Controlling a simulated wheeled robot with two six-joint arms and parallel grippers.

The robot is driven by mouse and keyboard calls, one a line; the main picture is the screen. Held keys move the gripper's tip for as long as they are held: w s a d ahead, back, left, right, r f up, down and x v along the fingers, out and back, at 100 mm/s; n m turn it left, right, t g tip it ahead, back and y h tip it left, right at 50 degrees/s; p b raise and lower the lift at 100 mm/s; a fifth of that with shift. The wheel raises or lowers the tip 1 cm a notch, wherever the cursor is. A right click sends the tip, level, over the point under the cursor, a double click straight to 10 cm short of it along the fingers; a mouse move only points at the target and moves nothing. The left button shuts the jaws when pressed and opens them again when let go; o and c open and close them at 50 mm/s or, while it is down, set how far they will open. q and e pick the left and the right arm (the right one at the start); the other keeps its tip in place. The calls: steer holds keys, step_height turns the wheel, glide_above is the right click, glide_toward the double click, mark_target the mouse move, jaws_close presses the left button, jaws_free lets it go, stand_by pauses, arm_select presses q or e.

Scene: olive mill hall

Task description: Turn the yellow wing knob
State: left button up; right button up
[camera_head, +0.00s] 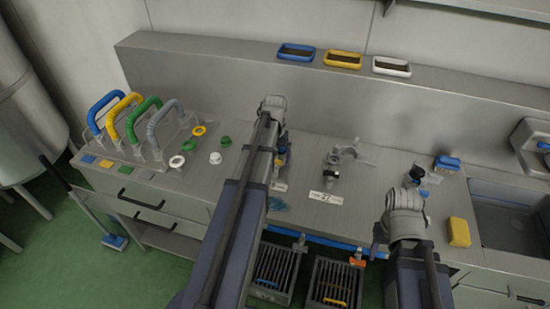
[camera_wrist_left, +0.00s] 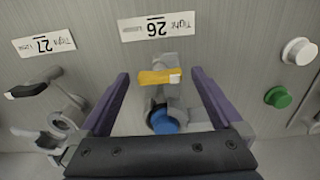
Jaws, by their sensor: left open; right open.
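The yellow wing knob (camera_wrist_left: 158,77) sits on a grey valve body below the label marked 26 (camera_wrist_left: 157,26) in the left wrist view. A blue round cap (camera_wrist_left: 163,121) is just below it. My left gripper (camera_wrist_left: 160,80) is open, with one purple finger on each side of the knob and a visible gap on both sides. In the head view my left arm (camera_head: 272,112) covers most of this valve; only a small bit of yellow shows beside it. My right gripper (camera_head: 417,181) is open, over the counter at the right; its fingers are hard to make out.
A second valve (camera_head: 345,155) with label 27 (camera_head: 325,198) stands right of my left arm. White and green caps (camera_wrist_left: 278,97) lie on the counter. A yellow sponge (camera_head: 459,232) lies by the sink (camera_head: 505,205). Coloured handles (camera_head: 147,122) stand at the left.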

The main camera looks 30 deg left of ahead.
mark_target(275, 160)
arm_select(q)
step_height(275, 160, up, 8)
steer(key=p, duration=0.8)
steer(key=shift+f, duration=0.1)
